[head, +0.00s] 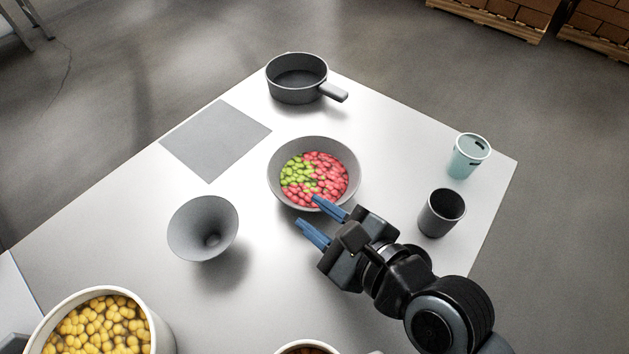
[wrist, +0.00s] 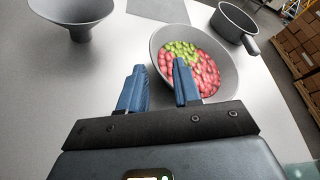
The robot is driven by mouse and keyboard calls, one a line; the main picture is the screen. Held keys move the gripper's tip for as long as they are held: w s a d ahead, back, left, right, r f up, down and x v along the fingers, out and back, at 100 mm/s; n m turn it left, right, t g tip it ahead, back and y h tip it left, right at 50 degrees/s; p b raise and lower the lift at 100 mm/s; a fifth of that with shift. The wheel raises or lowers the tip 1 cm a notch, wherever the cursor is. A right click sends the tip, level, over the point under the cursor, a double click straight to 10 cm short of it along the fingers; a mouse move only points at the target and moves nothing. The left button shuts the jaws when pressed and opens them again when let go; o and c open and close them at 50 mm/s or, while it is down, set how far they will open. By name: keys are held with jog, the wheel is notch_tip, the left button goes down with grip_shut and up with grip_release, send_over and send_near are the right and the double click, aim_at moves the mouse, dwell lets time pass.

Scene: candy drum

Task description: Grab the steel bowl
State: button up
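The steel bowl (head: 318,144) is a wide grey bowl near the table's middle. It holds red and green candies, and it also shows in the wrist view (wrist: 228,77). My gripper (head: 307,210) is open at the bowl's near side. In the wrist view my gripper (wrist: 158,66) has its right finger overlapping the bowl's near left wall and candies. Its left finger is outside the bowl, over bare table. The rim appears to lie between or just ahead of the fingers; contact cannot be told.
A grey funnel-shaped piece (head: 203,225) stands left of the bowl. A grey pan (head: 297,92) stands behind it, beside a flat grey mat (head: 215,140). A dark cup (head: 441,213) and a teal cup (head: 469,157) are right. A drum of yellow candies (head: 103,325) is front left.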

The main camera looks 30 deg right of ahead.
aim_at(293, 196)
jog(key=shift+p+x, duration=0.55)
jog(key=shift+x, duration=3.3)
jog(key=shift+d+r, duration=0.1)
jog(key=shift+r, duration=0.05)
grip_shut()
